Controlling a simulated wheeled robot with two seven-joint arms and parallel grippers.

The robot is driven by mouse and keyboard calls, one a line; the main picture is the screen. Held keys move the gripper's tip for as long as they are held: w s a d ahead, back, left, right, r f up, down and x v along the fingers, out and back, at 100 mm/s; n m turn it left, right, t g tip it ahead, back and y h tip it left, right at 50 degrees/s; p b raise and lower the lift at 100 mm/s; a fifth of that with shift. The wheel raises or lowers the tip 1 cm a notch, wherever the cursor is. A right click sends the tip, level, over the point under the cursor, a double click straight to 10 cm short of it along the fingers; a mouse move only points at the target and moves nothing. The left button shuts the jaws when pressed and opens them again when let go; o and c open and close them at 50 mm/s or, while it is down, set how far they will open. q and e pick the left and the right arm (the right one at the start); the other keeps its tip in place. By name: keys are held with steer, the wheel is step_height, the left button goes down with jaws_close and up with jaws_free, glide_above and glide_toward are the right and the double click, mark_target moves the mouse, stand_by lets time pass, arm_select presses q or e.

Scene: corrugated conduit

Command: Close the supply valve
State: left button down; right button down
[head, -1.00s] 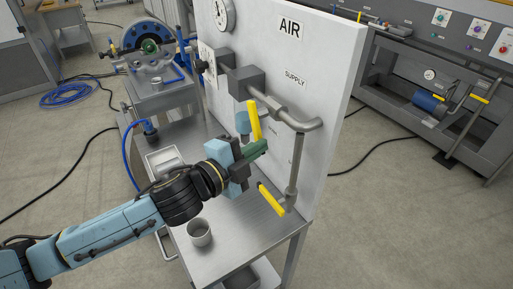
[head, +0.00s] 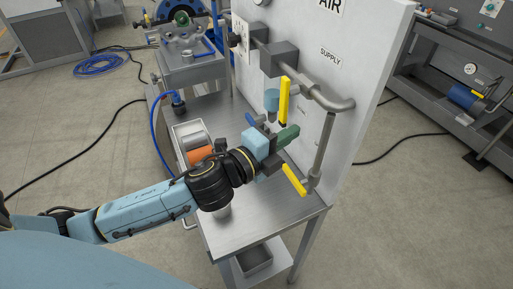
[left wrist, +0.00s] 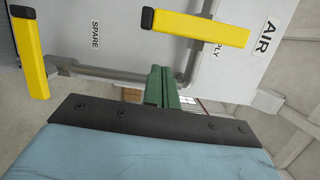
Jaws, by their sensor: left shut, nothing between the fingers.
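The upper yellow valve handle (head: 284,100) stands roughly upright on the pipework of the white panel, below the SUPPLY label (head: 331,56). A lower yellow handle (head: 293,180) slants down to the right beside the vertical pipe. In the left wrist view, one yellow bar (left wrist: 196,26) lies across the top by the SUPPLY and AIR labels. A second yellow bar (left wrist: 30,52) stands at the left, near the SPARE label. My left gripper (head: 287,137) is shut and empty, its green fingers between the two handles in the head view. Contact with either cannot be told. My right gripper is out of view.
The panel (head: 375,75) rises from a steel bench (head: 247,236). A tray (head: 180,133) with an orange item (head: 201,154) lies behind my arm. A grey pipe (head: 324,143) runs close to the fingers.

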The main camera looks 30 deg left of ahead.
arm_select(q)
steer(key=b+v, duration=0.3)
steer(key=v, duration=0.7)
steer(key=shift+s+d, duration=0.2)
steer(key=shift+s, duration=0.05)
steer(key=shift+r, duration=0.1)
